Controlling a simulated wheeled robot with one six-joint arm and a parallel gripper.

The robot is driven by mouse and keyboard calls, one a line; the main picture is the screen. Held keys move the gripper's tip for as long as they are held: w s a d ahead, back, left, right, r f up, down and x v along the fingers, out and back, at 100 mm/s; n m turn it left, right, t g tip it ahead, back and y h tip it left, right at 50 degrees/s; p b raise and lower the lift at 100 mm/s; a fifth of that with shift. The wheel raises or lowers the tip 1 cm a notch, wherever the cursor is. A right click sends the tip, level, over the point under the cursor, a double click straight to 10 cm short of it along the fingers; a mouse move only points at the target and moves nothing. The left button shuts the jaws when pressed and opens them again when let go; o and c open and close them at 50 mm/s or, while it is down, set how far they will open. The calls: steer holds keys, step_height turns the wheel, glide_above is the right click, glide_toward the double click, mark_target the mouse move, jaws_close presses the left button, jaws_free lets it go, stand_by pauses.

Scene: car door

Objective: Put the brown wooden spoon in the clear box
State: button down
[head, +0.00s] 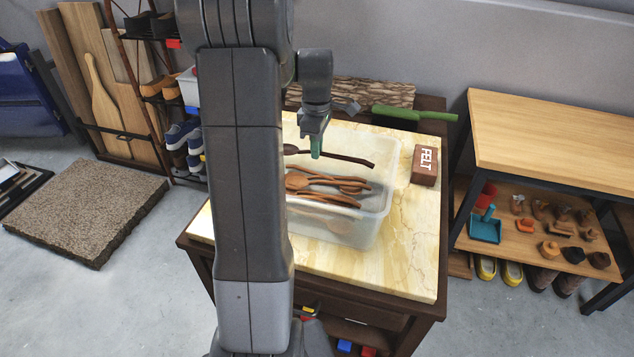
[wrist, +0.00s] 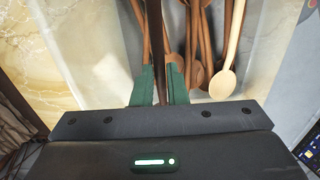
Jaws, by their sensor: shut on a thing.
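My gripper (head: 316,147) is shut on a dark brown wooden spoon (head: 345,158), held roughly level above the clear box. In the wrist view the spoon's dark handle (wrist: 153,45) runs between the green fingertips (wrist: 160,85). The clear box (head: 368,225) stands on the marble-topped table and holds several brown wooden spoons (head: 325,185). The wrist view also shows a pale wooden spoon (wrist: 230,55) among them. My arm hides the left part of the box in the head view.
A brown FELT block (head: 425,165) and a green-handled tool (head: 412,113) lie near the back right. A wooden bench (head: 560,130) stands to the right, a shoe rack (head: 165,90) to the left.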

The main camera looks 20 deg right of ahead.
mark_target(317, 178)
steer(key=shift+f+b, duration=0.4)
steer(key=shift+f, duration=3.15)
steer(key=shift+f, duration=0.2)
steer(key=c, duration=1.4)
jaws_free()
steer(key=shift+c, duration=0.2)
steer(key=shift+r, duration=0.1)
step_height(317, 178, up, 12)
steer(key=shift+r+p, duration=0.15)
steer(key=shift+p, duration=0.65)
